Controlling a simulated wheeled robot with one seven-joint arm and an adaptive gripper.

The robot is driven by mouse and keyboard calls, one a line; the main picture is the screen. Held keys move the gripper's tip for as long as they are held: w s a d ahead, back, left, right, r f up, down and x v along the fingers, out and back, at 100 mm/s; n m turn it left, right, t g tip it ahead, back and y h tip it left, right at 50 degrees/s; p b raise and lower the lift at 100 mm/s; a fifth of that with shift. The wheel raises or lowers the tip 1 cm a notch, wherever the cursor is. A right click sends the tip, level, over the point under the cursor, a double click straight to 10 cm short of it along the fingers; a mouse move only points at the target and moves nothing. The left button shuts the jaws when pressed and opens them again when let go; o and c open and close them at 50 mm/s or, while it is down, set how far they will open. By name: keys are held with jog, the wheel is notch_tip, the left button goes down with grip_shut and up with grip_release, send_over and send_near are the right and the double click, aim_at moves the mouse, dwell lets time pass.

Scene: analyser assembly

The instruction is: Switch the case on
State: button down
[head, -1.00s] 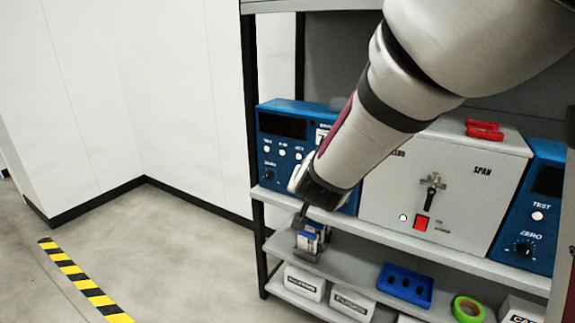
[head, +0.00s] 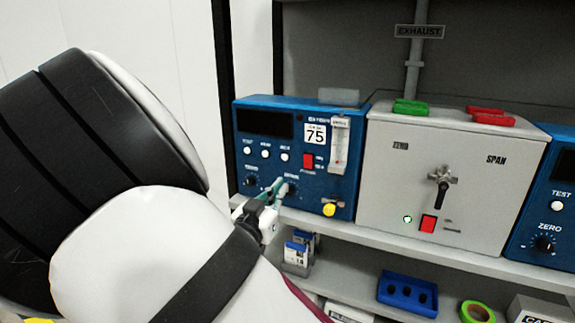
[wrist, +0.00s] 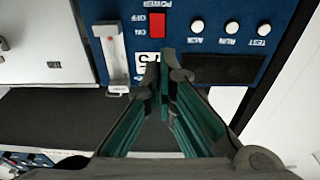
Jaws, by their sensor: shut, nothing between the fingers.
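The blue case (head: 262,150) stands on the shelf, with a dark display, several white buttons, a label reading 75 and a red power switch (head: 308,161). In the wrist view the blue front (wrist: 235,12) appears upside down, and its red switch (wrist: 157,25) is marked POWER, OFF and ON. I cannot tell the switch's position. My gripper (head: 274,188) is in front of the lower blue front, left of and below the switch in the head view. Its teal fingers (wrist: 163,78) are shut and empty, partly covering the 75 label. Contact with the front cannot be told.
A grey case (head: 398,165) marked ZERO and SPAN stands to the right, with a black handle, a lit green lamp and a red switch. A flowmeter (head: 340,145) and yellow knob (head: 329,209) are near the power switch. Another blue case (head: 550,205) is farther right.

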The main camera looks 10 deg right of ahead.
aim_at(306, 157)
jog(key=b+x, duration=0.3)
jog(key=x, duration=1.1)
jog(key=shift+r, duration=0.1)
